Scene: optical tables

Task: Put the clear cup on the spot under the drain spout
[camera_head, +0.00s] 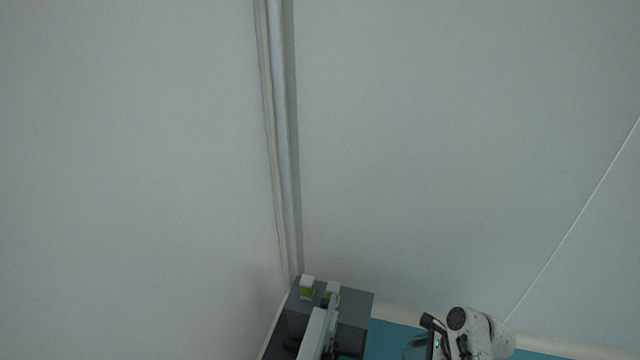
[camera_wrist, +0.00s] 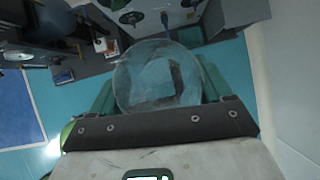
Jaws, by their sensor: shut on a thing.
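The clear cup (camera_wrist: 158,75) shows in the wrist view as a round, see-through shape between the green-tinted fingers of my gripper (camera_wrist: 158,92). My gripper is shut on the cup, which appears held in the air above the floor. In the head view my gripper (camera_head: 434,342) is at the bottom edge, right of a grey machine, and a faint part of the cup (camera_head: 414,347) shows at its left. I cannot make out the drain spout or the spot under it in either view.
A dark grey machine (camera_head: 354,312) with pale, green-marked parts stands at the wall corner in the head view. The wrist view shows grey furniture (camera_wrist: 95,62) with small items at the upper left, a blue mat (camera_wrist: 18,108), and a pale wall (camera_wrist: 287,70) close at the right.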

